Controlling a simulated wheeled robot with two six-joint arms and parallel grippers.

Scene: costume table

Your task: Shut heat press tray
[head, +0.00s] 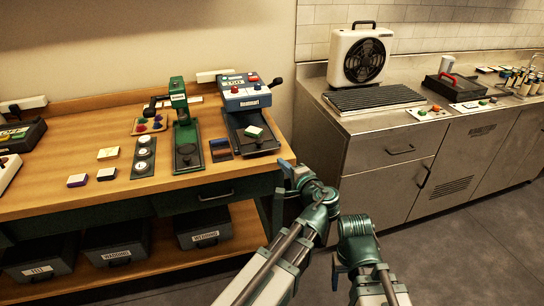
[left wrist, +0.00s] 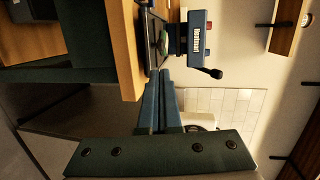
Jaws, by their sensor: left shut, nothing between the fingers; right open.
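The blue heat press (head: 245,92) stands at the right back of the wooden table, and it also shows in the left wrist view (left wrist: 194,30). Its dark tray (head: 262,146) sticks out in front of the press toward the table's front edge. A green-and-white piece (head: 254,131) lies on the tray. My left gripper (head: 285,164) is shut and empty at the table's right front corner, short of the tray and apart from it. In the left wrist view its closed blue fingers (left wrist: 165,80) point toward the tray and press. My right gripper (head: 339,272) hangs low, right of the table, partly hidden.
A green hand press (head: 181,105) and a dark panel with round dials (head: 143,158) stand left of the heat press. A black-handled lever (head: 274,83) juts from the press's right side.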

